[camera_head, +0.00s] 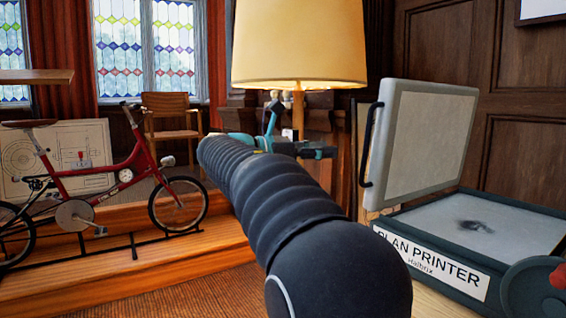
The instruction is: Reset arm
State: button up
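My arm, in a dark ribbed cover, reaches from the bottom middle of the head view up and away to the left. My gripper (300,148) is at its far end, small and partly hidden behind the arm. Teal and dark parts of it show in front of the lamp's base area. I cannot tell from this view whether its fingers are open or shut, and no held object can be made out.
A plan printer (440,262) with its lid (425,140) raised stands close at the right. A lit lampshade (300,45) is behind my gripper. A red bicycle (110,180) stands on a wooden platform (150,260) at the left, with a chair (172,125) behind.

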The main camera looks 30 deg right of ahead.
jog(key=w+f+m+t+y, duration=0.3)
jog(key=f, duration=0.8)
jog(key=s+a+f+m+t+y, duration=0.1)
jog(key=s+a+f+m+y, duration=0.1)
jog(key=a+f+y, duration=0.3)
jog(key=s+a+f+m+y, duration=0.1)
jog(key=s+a+f+m, duration=0.15)
jog(key=f, duration=0.45)
jog(key=s+a+f+m+t+y, duration=0.2)
jog(key=s+a+f+m+y, duration=0.2)
jog(key=s+a, duration=0.4)
jog(key=s+a+f+m+t+y, duration=0.1)
jog(key=s+a+f+m+y, duration=0.3)
jog(key=s, duration=0.9)
jog(key=shift+a+f+t+y, duration=0.35)
jog(key=shift+a+f, duration=0.85)
jog(key=shift+a, duration=0.75)
